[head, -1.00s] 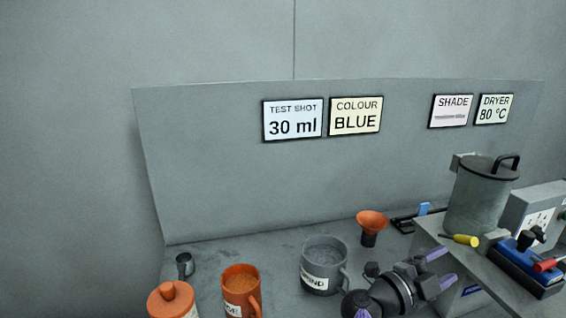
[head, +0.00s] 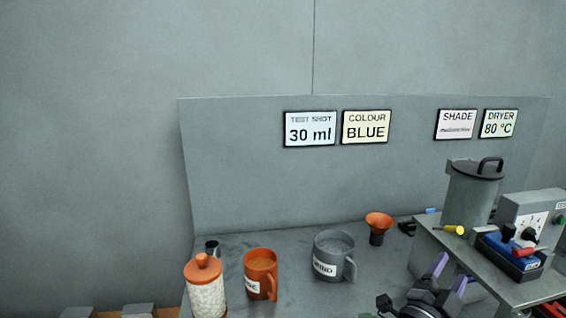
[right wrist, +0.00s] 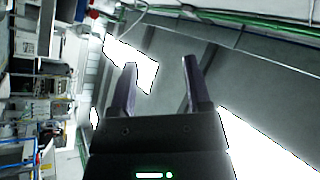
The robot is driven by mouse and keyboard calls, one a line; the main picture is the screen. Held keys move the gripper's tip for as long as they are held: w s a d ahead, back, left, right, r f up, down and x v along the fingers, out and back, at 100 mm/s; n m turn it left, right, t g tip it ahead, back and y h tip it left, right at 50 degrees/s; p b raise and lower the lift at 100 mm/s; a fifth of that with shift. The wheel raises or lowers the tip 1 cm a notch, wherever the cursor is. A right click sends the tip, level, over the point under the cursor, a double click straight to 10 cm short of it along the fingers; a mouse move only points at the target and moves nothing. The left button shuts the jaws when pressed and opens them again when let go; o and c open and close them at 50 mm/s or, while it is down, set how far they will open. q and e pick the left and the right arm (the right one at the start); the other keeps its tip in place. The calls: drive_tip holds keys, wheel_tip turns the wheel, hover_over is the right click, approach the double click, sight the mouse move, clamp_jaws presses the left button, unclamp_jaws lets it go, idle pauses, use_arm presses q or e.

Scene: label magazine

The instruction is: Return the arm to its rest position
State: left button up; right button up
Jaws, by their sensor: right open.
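My right gripper (head: 450,275) is at the lower right of the head view, in front of the raised shelf. Its two purple fingers are apart, with nothing between them. In the right wrist view the same gripper (right wrist: 158,85) is open and empty, with ceiling and bright panels behind it. My left gripper is not in view.
An orange mug (head: 259,274), a grey mug (head: 331,262), an orange funnel (head: 378,224) and an orange-lidded jar (head: 205,290) stand on the bench. The shelf (head: 450,244) at right carries a lidded grey canister (head: 471,197), a yellow-handled tool (head: 453,230) and a blue device (head: 507,257).

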drive_tip(key=s+a+f+n+t+y, duration=0.15)
drive_tip(key=a+f+n+y, duration=0.25)
drive_tip(key=a+n+y, duration=0.4)
drive_tip(key=a+f+n+t+y, duration=0.3)
drive_tip(key=a+n+y, duration=0.3)
drive_tip(key=n+y, duration=0.45)
drive_tip(key=s+a+f+n+g+y, duration=0.2)
drive_tip(key=s+a+f+n+g, duration=0.15)
drive_tip(key=s+f+g, duration=0.3)
drive_tip(key=s+f+g+h, duration=0.1)
drive_tip(key=s+f+g, duration=0.25)
drive_tip(key=s, duration=0.55)
drive_tip(key=s+f+g+h, duration=0.2)
drive_tip(key=s+g, duration=0.3)
drive_tip(key=s, duration=0.4)
wheel_tip(320, 180, down, 17)
drive_tip(key=s+d+g, duration=0.1)
drive_tip(key=s, duration=0.1)
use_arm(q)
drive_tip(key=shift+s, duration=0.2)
use_arm(e)
drive_tip(key=s+d+f+g, duration=0.1)
drive_tip(key=s+d+f, duration=0.2)
drive_tip(key=s+f, duration=0.8)
drive_tip(key=s, duration=0.2)
drive_tip(key=shift+s+n, duration=0.3)
drive_tip(key=shift+s, duration=0.05)
